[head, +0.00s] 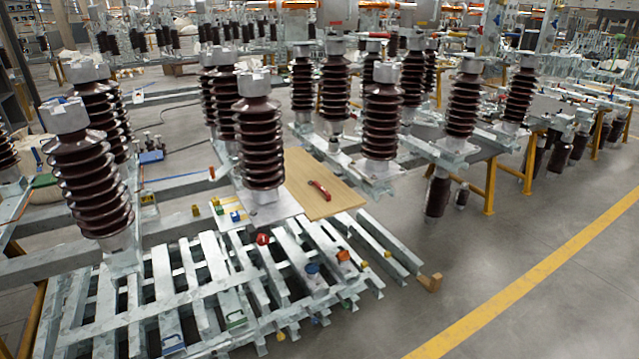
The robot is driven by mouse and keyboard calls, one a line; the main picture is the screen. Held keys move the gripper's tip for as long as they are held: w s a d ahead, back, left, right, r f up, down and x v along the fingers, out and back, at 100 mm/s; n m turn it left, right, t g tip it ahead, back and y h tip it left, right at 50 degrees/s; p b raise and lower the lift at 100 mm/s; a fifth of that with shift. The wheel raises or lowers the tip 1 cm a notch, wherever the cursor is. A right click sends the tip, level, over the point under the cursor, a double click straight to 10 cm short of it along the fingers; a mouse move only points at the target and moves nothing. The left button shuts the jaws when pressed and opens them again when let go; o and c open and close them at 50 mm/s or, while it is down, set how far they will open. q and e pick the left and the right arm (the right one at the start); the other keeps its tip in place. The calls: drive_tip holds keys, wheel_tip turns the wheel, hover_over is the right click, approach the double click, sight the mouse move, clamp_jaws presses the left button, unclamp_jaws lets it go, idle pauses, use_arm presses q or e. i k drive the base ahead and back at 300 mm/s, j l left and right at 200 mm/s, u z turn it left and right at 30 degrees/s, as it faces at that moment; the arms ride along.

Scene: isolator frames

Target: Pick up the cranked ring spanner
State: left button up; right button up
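A small red, elongated tool (319,190) lies on a flat wooden board (335,207) near the middle of the head view. It may be the cranked ring spanner, but it is too small to tell its ring ends or bend. Nothing touches it from above, and its upper side is in plain sight. Neither of my grippers shows in the head view.
Brown ribbed insulators (260,145) on steel frames stand left of and behind the board. Galvanised steel bars (215,270) lie stacked in front, with small coloured items among them. A wooden block (430,282) lies at their right end. Grey floor (540,230) is clear at right.

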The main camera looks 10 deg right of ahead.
sight(318, 186)
drive_tip(key=i+l+u, duration=0.15)
drive_tip(key=i+l, duration=0.15)
drive_tip(key=i+l+u, duration=0.15)
drive_tip(key=i+l, duration=0.15)
drive_tip(key=i+l+u, duration=0.15)
drive_tip(key=i+l, duration=0.2)
drive_tip(key=i+l+u, duration=0.15)
drive_tip(key=i+l, duration=0.15)
drive_tip(key=i+l+u, duration=0.2)
drive_tip(key=l, duration=0.35)
drive_tip(key=i+l+u, duration=0.15)
drive_tip(key=i+l, duration=0.15)
drive_tip(key=l, duration=0.15)
